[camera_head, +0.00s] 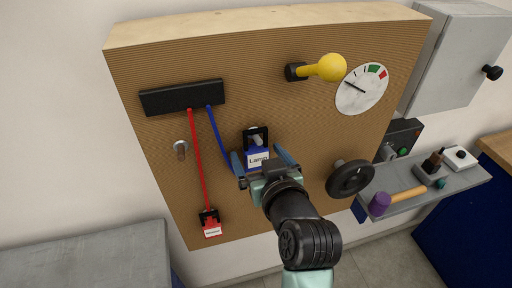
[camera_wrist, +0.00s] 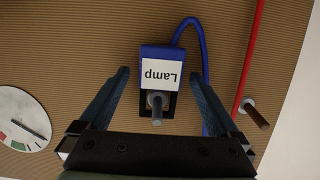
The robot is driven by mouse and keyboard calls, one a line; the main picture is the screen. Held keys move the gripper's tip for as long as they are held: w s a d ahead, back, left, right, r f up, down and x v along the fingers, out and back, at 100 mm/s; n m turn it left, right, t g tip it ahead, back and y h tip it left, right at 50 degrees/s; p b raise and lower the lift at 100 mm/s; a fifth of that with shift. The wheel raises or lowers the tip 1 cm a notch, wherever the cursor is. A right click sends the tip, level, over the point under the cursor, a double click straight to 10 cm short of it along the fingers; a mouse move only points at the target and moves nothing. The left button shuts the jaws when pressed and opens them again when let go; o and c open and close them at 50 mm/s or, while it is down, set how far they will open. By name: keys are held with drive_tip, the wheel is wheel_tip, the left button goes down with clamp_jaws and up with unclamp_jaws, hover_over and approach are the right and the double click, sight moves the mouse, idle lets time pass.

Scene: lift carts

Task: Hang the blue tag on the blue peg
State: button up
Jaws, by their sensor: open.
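The wrist view shows the tag (camera_wrist: 150,52) upside down. A bluish-grey peg (camera_wrist: 156,101) pokes out through its black loop; the peg also shows in the head view (camera_head: 257,140). The tag appears to hang from it. My gripper (camera_head: 262,162) is open, with one finger on each side of the tag. In the wrist view my gripper (camera_wrist: 161,76) shows gaps between both fingers and the tag.
A red tag (camera_head: 211,228) hangs low on a red cord (camera_head: 199,160). The black bar (camera_head: 183,97), yellow-knobbed lever (camera_head: 328,68), round gauge (camera_head: 361,90) and black handwheel (camera_head: 350,179) are also on the board.

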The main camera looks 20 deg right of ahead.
drive_tip(key=shift+w+f, duration=0.1)
drive_tip(key=shift+w, duration=0.1)
drive_tip(key=c, duration=1.5)
drive_tip(key=shift+o, duration=0.2)
drive_tip(key=shift+r+b, duration=0.4)
drive_tip(key=shift+r, duration=0.2)
drive_tip(key=shift+s+r, duration=0.1)
drive_tip(key=shift+s, duration=0.15)
drive_tip(key=s+p, duration=0.3)
drive_tip(key=s, duration=1.4)
drive_tip(key=shift+s, duration=0.3)
